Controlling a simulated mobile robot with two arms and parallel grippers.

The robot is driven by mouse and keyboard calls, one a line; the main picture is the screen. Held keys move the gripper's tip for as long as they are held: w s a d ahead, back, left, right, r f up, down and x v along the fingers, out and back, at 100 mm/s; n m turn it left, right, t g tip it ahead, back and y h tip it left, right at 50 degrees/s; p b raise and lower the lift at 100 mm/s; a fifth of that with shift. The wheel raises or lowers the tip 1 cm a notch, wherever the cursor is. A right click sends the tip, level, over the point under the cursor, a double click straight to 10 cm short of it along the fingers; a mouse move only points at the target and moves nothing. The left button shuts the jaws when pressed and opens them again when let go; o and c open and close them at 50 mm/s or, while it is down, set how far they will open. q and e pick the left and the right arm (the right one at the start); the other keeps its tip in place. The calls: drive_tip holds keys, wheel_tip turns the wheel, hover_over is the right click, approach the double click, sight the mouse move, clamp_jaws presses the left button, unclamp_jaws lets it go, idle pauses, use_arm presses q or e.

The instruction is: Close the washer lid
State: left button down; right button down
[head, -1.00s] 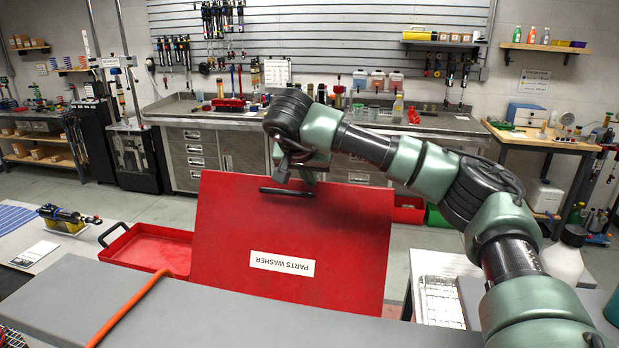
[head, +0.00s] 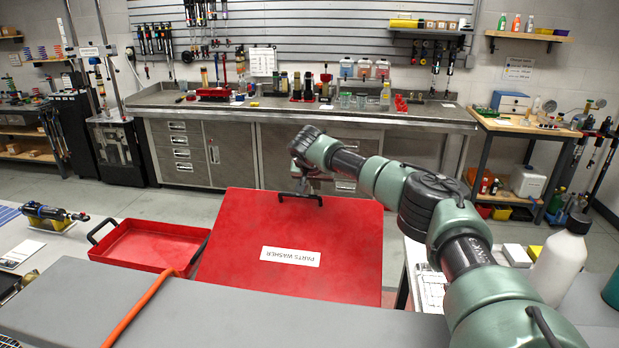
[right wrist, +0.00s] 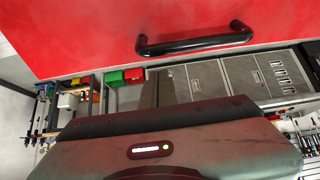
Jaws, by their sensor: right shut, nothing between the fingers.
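The red washer lid (head: 330,240) lies in the middle of the head view, its "PARTS WASHER" label upside down. A black handle (head: 300,197) sits near its far edge. Whether the lid is fully down cannot be told; its seam is hidden. My right gripper (head: 304,184) is at the far edge beside the handle, shut and empty; its fingertips are hard to make out. In the right wrist view, the lid (right wrist: 90,30) and its handle (right wrist: 195,42) are in front of the gripper, with a visible gap from the gripper body. My left gripper is not in view.
A red tray (head: 150,266) stands left of the lid. An orange hose (head: 140,308) crosses the grey surface (head: 250,325) in front. A white bottle (head: 560,262) stands at right, near my right arm. Open floor lies between here and the steel bench (head: 235,160).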

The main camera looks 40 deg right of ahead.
drive_tip(key=f, duration=0.1)
drive_tip(key=d+f, duration=0.2)
drive_tip(key=shift+w+d+b, duration=0.1)
drive_tip(key=shift+w+b, duration=0.15)
drive_tip(key=shift+b, duration=0.1)
drive_tip(key=shift+w+d+f, duration=0.1)
drive_tip(key=shift+f, duration=0.2)
drive_tip(key=shift+w+f, duration=0.3)
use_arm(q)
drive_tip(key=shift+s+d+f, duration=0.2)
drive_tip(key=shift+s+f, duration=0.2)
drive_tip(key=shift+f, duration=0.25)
use_arm(e)
drive_tip(key=shift+s+d, duration=0.1)
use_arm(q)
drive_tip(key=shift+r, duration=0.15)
use_arm(e)
drive_tip(key=shift+r, duration=0.15)
